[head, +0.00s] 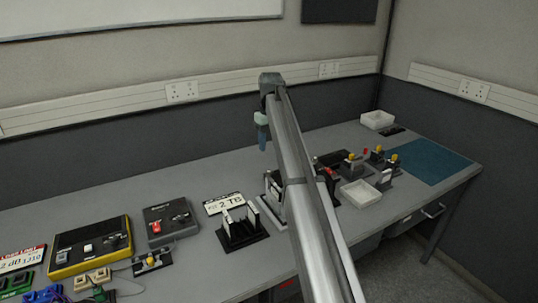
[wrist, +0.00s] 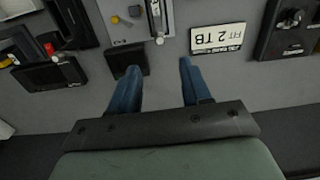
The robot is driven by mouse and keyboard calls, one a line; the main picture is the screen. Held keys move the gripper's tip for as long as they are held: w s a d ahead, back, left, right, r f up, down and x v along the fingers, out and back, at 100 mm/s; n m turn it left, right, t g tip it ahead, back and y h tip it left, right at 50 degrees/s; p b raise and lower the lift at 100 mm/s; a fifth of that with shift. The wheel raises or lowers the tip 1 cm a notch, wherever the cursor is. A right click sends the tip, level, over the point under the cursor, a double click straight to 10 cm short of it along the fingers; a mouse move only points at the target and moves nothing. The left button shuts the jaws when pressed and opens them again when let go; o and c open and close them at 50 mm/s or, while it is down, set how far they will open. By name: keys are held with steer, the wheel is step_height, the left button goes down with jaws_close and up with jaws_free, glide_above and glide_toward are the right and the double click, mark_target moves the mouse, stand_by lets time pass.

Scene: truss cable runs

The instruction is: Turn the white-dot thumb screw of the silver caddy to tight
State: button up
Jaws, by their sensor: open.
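My gripper (head: 263,138) hangs above the bench in the head view, its blue fingers pointing down. In the wrist view the two fingers (wrist: 158,78) are apart with only bare bench between them. A silver panel-like thing, which looks like the silver caddy (wrist: 122,30), stands at the top of the wrist view, beyond the left finger. It carries a dark round knob (wrist: 134,11) and a small yellowish one (wrist: 115,19). I cannot make out a white dot on either. In the head view the caddy (head: 272,190) is largely hidden behind my arm.
A "2 TB" label plate (wrist: 218,38) lies right of the fingers. A black slotted rack (head: 240,230) stands near it. A white tray (head: 360,194) and yellow-knobbed fixtures (head: 352,157) stand to the right, with a blue mat (head: 432,160) beyond.

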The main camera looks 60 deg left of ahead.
steer(key=shift+r, duration=1.35)
